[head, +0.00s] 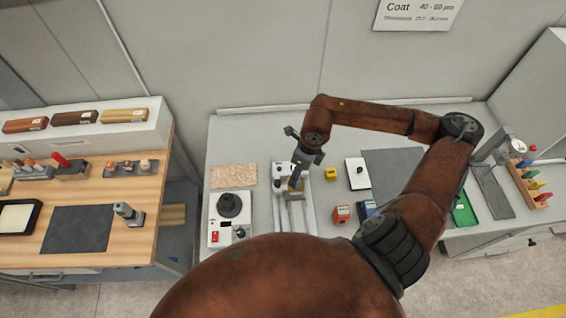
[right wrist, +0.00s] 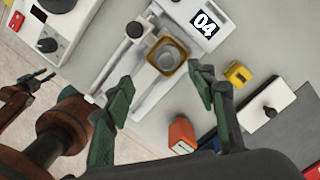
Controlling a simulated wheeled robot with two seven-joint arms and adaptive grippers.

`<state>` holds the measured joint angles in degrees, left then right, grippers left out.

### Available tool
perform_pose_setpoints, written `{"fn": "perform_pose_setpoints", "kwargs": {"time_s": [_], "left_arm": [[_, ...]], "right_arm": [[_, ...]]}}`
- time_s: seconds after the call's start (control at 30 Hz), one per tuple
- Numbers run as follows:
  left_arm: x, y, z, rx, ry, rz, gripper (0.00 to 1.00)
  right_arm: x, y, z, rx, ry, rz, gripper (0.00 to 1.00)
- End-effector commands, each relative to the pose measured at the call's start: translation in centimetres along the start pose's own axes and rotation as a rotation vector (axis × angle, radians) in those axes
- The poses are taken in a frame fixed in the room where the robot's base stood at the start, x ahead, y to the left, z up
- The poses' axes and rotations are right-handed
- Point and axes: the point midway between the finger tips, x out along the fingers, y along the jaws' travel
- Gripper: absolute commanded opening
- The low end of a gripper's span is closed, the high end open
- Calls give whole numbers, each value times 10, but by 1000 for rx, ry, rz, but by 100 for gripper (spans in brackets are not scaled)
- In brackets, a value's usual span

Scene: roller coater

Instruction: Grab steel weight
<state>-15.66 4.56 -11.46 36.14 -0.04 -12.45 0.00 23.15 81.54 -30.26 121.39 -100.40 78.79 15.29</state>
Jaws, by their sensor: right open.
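A grey, round-cornered block with an amber rim (right wrist: 167,56) sits on the pale railed device (right wrist: 103,98); it may be the steel weight, but I cannot be sure. In the head view the railed device (head: 279,213) stands mid-bench, and the amber piece (head: 296,185) shows below my right gripper (head: 302,162). In the right wrist view my right gripper (right wrist: 163,78) is open and empty, its green fingers on either side of the line to the amber-rimmed piece and apart from it. A small dark claw, apparently my left gripper (right wrist: 40,80), shows at the left edge; its jaw state is unclear.
A white unit with a black knob (head: 228,207) stands left of the device. A yellow block (head: 330,174), an orange block (head: 341,214) and a white plate with a knob (head: 357,172) lie to the right. A grey mat (head: 388,165) lies beyond them.

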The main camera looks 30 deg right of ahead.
Motion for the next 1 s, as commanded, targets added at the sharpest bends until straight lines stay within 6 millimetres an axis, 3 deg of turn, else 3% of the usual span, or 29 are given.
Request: {"fn": "perform_pose_setpoints", "kwargs": {"time_s": [0.1, 0.4, 0.53, 0.7, 0.8, 1.0], "left_arm": [[-4, 2, 22, -5, -29, 2, 40], [-17, 5, 52, -13, -66, 4, 40], [-28, 4, 46, -12, -60, 4, 40], [-30, 1, 21, -7, -29, 2, 40], [-30, 1, 12, -5, -17, 1, 40], [-30, 1, 18, -6, -25, 2, 40]], "right_arm": [[0, -4, -4, -13, 10, -26, 51], [30, -8, -3, -7, 11, -26, 51], [49, -10, -1, -8, 13, -23, 51], [70, -11, 0, -9, 11, -25, 51], [74, -12, 1, -11, 10, -26, 51], [75, -12, 1, -13, 10, -26, 50]]}}
